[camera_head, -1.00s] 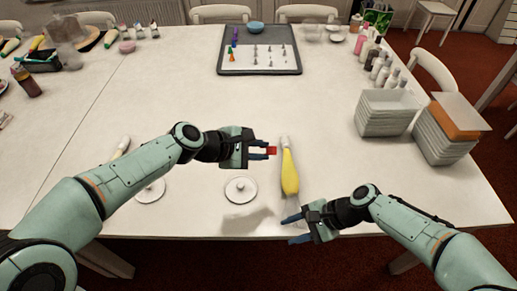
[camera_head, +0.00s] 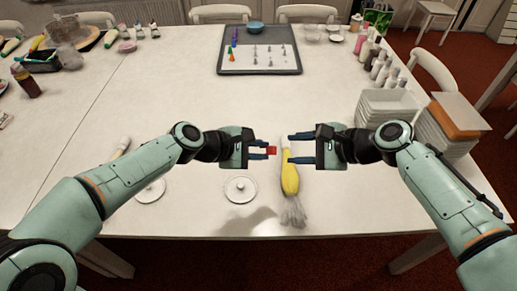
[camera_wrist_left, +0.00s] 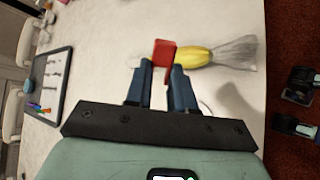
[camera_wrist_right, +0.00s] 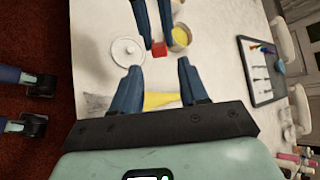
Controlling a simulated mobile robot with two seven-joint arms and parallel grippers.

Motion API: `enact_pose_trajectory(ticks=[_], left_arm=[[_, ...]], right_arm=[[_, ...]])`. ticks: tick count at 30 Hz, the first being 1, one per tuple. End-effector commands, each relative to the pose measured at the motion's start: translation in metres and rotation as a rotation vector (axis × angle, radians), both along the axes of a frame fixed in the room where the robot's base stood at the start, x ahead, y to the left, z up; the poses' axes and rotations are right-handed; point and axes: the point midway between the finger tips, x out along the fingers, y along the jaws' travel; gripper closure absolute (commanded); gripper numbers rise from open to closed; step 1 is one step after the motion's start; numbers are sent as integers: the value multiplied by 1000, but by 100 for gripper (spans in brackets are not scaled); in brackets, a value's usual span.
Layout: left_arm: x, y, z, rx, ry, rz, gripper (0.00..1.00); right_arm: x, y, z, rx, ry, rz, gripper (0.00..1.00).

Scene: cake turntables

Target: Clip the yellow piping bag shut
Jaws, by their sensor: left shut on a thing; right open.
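The yellow piping bag (camera_head: 290,179) lies on the white table with its clear crumpled end toward the front edge and its pale end toward the back. My left gripper (camera_head: 264,151) is shut on a small red clip (camera_head: 272,150), just left of the bag's far part. The clip also shows in the left wrist view (camera_wrist_left: 164,52), near the bag (camera_wrist_left: 195,56). My right gripper (camera_head: 289,149) is open, its fingers over or beside the bag's far part. In the right wrist view the bag (camera_wrist_right: 160,100) shows between its fingers; contact cannot be told.
White turntables (camera_head: 240,189) stand left of the bag. White containers (camera_head: 388,106) and bottles (camera_head: 378,66) stand at the right. A dark tray (camera_head: 260,68) with piping tips lies at the back. The table's middle is clear.

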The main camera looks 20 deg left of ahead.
Motion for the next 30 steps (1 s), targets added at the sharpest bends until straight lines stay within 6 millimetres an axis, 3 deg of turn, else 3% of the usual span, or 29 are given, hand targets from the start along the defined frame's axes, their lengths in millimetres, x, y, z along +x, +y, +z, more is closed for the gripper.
enact_pose_trajectory(ticks=[12,25,26,29,30], left_arm=[[0,0,0,0,0,0,94],[0,0,0,0,0,0,94],[0,0,0,0,0,0,94],[0,0,0,0,0,0,94],[0,0,0,0,0,0,94]], right_arm=[[11,41,-30,-1,0,1,56],[13,47,-34,-1,0,1,56],[13,47,-34,-1,0,1,63],[13,47,-34,-1,0,1,95],[13,47,-34,-1,0,1,96]])
